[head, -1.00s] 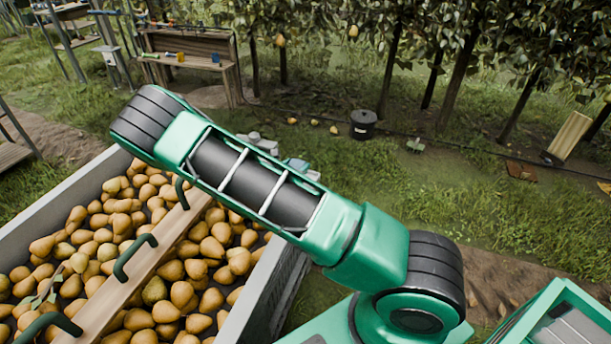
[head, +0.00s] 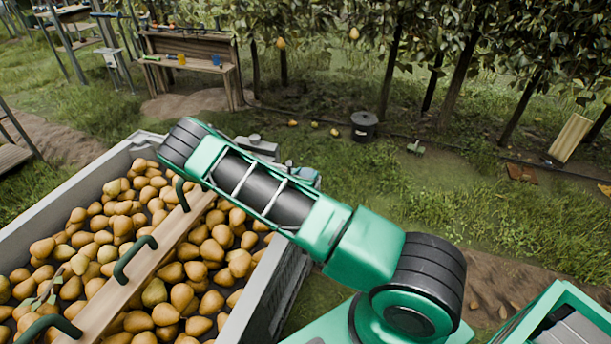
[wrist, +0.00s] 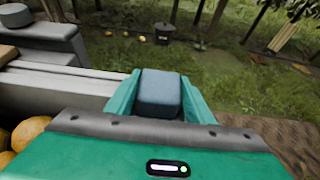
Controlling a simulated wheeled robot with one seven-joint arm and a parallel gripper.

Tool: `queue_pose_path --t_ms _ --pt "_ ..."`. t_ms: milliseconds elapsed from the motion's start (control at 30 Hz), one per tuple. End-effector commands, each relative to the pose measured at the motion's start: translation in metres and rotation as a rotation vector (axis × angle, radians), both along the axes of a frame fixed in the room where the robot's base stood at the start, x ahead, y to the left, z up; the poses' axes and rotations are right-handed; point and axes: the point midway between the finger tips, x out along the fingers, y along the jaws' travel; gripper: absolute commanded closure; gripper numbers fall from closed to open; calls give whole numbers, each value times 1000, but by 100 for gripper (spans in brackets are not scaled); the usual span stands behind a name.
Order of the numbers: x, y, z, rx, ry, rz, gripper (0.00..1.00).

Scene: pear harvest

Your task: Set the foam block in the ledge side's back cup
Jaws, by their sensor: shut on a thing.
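The foam block (wrist: 161,91) is a blue-grey block with rounded edges. In the wrist view my gripper (wrist: 160,78) is shut on it, with a green finger at each side. The block is up in front of the gripper body, near the outer side of the pear bin's grey wall. In the head view my arm hides most of the gripper and the block. A grey ledge (wrist: 50,45) with a round grey piece (wrist: 16,15) on it shows at the wrist view's upper left. I cannot make out the back cup clearly.
A grey bin (head: 62,205) full of pears has a wooden bar (head: 140,262) with green handles across it. A dark bucket (head: 364,126) stands on the grass near fallen pears. A wooden bench (head: 188,62) stands farther back. Open grass lies to the right.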

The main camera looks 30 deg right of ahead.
Motion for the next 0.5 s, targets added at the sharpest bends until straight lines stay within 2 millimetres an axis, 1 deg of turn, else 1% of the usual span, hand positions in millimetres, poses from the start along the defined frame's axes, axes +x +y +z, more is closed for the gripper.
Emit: queue_pose_path --t_ms 167,367,400,467,500 --pt "0 0 1 0 0 0 74" --pt "0 0 -4 0 0 0 74" --pt "1 0 -4 1 -1 1 47" --pt "0 0 -4 1 -1 0 33" --pt "0 0 -4 1 -1 0 33"
